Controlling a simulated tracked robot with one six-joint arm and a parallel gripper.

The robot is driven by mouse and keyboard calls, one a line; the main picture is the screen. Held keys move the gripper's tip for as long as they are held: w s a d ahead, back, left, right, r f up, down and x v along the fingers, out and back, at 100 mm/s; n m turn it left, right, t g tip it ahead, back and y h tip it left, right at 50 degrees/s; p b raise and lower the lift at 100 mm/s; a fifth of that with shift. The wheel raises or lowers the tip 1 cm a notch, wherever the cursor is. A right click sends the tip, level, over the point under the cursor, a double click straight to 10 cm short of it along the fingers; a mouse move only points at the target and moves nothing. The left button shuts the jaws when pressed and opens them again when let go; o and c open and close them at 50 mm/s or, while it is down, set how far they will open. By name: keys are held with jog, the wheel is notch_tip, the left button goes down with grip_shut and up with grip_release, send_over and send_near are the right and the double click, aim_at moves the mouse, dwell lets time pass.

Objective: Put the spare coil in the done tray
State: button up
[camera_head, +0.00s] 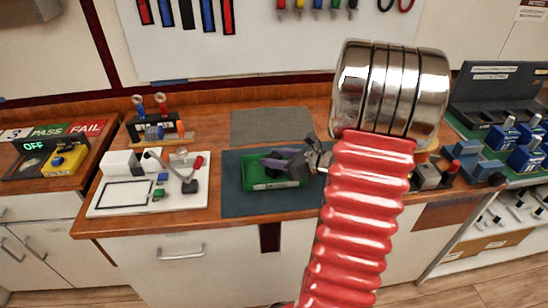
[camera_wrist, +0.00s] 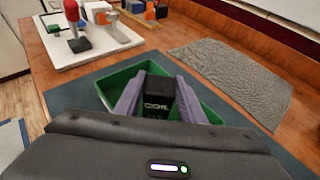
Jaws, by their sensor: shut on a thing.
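The spare coil (camera_wrist: 158,100) is a black block with white COIL lettering. In the wrist view it sits between the two purple fingers of my gripper (camera_wrist: 159,82), which are shut on it. The green tray (camera_wrist: 118,78) lies beneath and around the fingers, and the coil is over or inside it; whether it touches the floor is hidden. In the head view my gripper (camera_head: 288,158) reaches into the green tray (camera_head: 275,186) from the right, and the coil cannot be made out there.
The tray stands on a dark teal mat (camera_head: 238,205). A grey textured mat (camera_head: 270,124) lies behind it. A white board (camera_head: 115,208) with parts and a red-handled lever is to the left. A tool rack (camera_head: 155,130) stands behind that board. Blue-topped devices (camera_head: 525,155) are at right.

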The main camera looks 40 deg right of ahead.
jog(key=o, duration=1.2)
jog(key=shift+f, duration=0.1)
jog(key=v, duration=1.2)
jog(key=shift+a, duration=0.1)
